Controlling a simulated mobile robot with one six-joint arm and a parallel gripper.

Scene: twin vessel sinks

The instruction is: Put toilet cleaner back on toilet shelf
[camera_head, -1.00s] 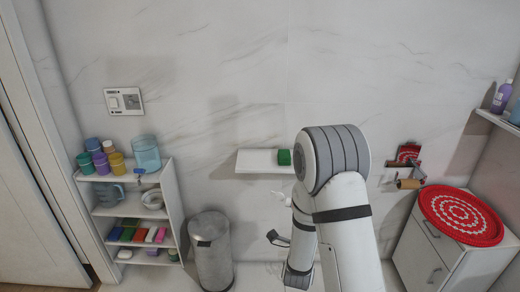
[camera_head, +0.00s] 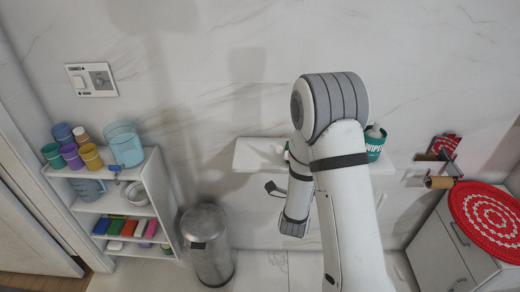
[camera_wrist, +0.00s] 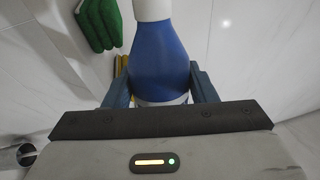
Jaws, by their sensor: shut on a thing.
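The toilet cleaner, a blue bottle (camera_wrist: 160,58) with a white neck, stands between the two fingers of my gripper (camera_wrist: 160,82) in the wrist view. The gripper is shut on the bottle's lower body. The bottle's top is cut off by the picture edge. In the head view my arm hides the gripper and the bottle. A white wall shelf (camera_head: 258,154), perhaps the toilet shelf, runs behind my arm. Its left part is bare, and a teal wipes canister (camera_head: 375,144) stands at its right.
A green glove (camera_wrist: 98,24) hangs near the bottle in the wrist view. The head view shows a rack (camera_head: 160,180) with cups and cloths, a grey bin (camera_head: 207,246), a toilet-roll holder (camera_head: 440,182) and a white cabinet (camera_head: 445,250) with a red mat.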

